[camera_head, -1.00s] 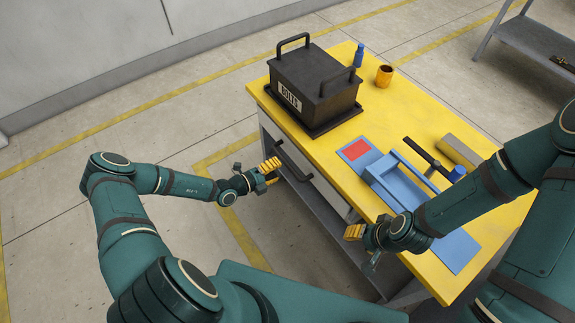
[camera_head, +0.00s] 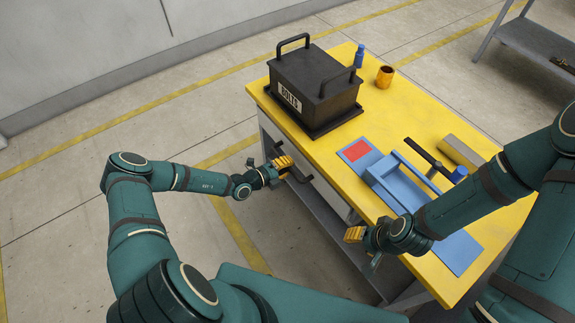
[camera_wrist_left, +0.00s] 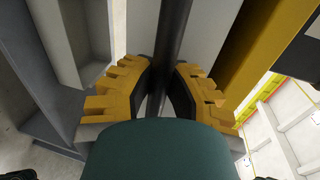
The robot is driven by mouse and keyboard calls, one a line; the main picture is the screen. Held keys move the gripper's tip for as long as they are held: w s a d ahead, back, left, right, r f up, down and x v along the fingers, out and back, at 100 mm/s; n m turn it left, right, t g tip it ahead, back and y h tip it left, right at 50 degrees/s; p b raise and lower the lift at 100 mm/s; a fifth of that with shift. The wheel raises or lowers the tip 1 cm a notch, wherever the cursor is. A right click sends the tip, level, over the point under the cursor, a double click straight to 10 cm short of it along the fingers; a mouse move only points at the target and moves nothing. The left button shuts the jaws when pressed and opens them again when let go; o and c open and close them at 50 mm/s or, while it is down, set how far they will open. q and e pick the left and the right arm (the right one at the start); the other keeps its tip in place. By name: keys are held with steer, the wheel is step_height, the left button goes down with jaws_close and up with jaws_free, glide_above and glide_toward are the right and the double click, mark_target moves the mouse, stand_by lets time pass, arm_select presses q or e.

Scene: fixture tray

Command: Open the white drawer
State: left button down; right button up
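The white drawer (camera_head: 329,194) is in the near side of the yellow-topped workbench, under its edge. Its front looks flush with the bench; my arm and gripper hide part of it. A dark bar handle (camera_head: 301,176) sits on the drawer front. My left gripper (camera_head: 283,167) is at this handle. In the left wrist view the handle (camera_wrist_left: 172,45) runs between the two yellow fingers, which are close in on both sides of it. My right gripper (camera_head: 357,236) hangs by the bench's near edge, away from the drawer; its finger gap is not clear.
On the yellow bench top (camera_head: 395,120) stand a black box labelled BOLTS (camera_head: 315,85), a blue bottle (camera_head: 359,55), an orange cup (camera_head: 385,76) and a blue tray (camera_head: 400,185). A grey lower shelf (camera_head: 335,228) runs below the drawer. The floor in front is clear.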

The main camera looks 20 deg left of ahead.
arm_select(q)
steer(key=f+v, duration=0.2)
steer(key=v, duration=0.9)
steer(key=s+f+p+v, duration=0.1)
steer(key=f+v, duration=0.2)
steer(key=v, duration=0.9)
steer(key=shift+a+p, duration=0.3)
steer(key=shift+a, duration=0.05)
steer(key=c, duration=0.9)
jaws_free()
steer(key=shift+r, duration=0.1)
steer(key=v, duration=1.2)
steer(key=shift+s+a, duration=0.1)
